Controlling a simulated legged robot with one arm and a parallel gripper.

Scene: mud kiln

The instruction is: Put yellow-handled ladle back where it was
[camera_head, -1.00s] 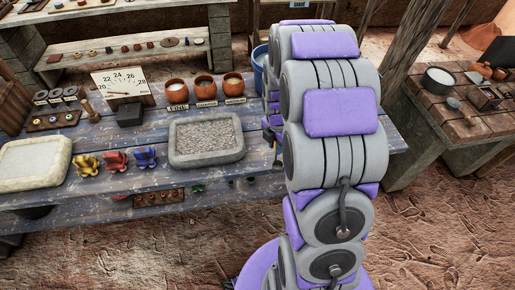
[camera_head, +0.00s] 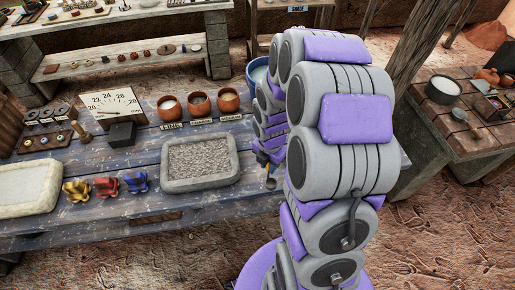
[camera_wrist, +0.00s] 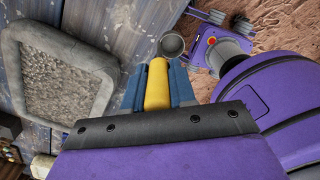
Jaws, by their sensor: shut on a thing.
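The yellow-handled ladle (camera_wrist: 157,84) is in my gripper (camera_wrist: 158,92) in the wrist view. The blue fingers are shut on its yellow handle from both sides. Its round grey bowl (camera_wrist: 172,45) points away from the gripper, near the edge of the blue plank table (camera_wrist: 130,25). In the head view my gripper (camera_head: 268,168) is partly hidden by my arm, near the table's right end. The ladle cannot be made out clearly there.
A stone tray of gravel (camera_head: 163,182) lies on the table left of my gripper. Three clay pots (camera_head: 198,103) stand behind it, with a blue bucket (camera_head: 254,72) beyond. Coloured figures (camera_head: 107,188) stand at left. A brick-sided table (camera_head: 440,118) is at right.

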